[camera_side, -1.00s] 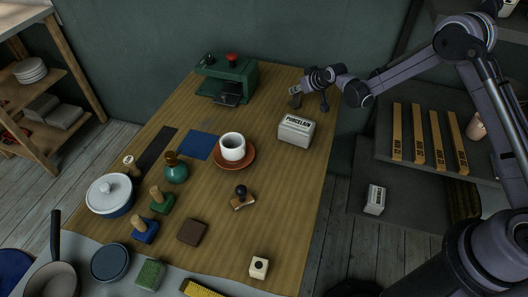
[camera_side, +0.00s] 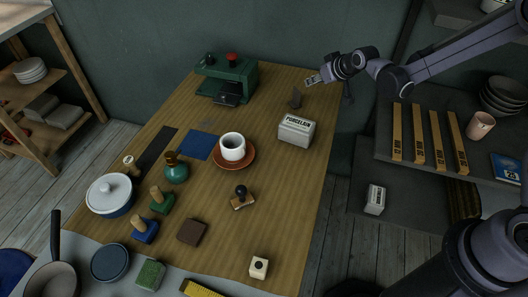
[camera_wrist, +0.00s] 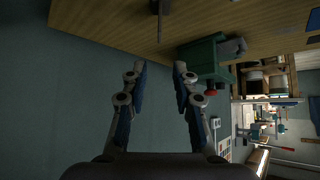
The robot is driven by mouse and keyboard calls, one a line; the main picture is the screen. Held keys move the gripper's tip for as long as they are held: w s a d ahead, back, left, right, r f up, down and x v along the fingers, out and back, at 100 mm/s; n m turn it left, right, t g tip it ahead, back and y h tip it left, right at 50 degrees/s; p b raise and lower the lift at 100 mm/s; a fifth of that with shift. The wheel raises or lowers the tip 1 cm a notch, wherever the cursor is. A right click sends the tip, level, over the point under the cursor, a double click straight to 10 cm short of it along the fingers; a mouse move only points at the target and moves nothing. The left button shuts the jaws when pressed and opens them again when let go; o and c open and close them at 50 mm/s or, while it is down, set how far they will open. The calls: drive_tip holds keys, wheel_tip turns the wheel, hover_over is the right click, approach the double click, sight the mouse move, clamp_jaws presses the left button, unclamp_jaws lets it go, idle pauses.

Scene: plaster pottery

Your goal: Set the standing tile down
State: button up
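The standing tile (camera_side: 296,98) is a small, dark, thin slab upright near the far right edge of the wooden table. In the wrist view a thin upright piece (camera_wrist: 158,16) at the top edge appears to be this tile, seen nearly edge-on and partly cut off. My gripper (camera_side: 311,80) is above and to the right of the tile, apart from it. In the wrist view my gripper (camera_wrist: 160,68) has its two fingers spread with nothing between them.
The porcelain box (camera_side: 296,131) stands in front of the tile. The green machine (camera_side: 228,80) is to its left across bare wood. A white cup (camera_side: 232,147) sits on a brown saucer (camera_side: 248,164) nearer the middle. The wall is close behind the table.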

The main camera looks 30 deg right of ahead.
drive_tip(key=v, duration=1.1)
drive_tip(key=s+a+r+g, duration=0.1)
drive_tip(key=s+r+g, duration=0.1)
drive_tip(key=s, duration=2.1)
drive_tip(key=shift+a+r, duration=0.15)
drive_tip(key=shift+r, duration=0.35)
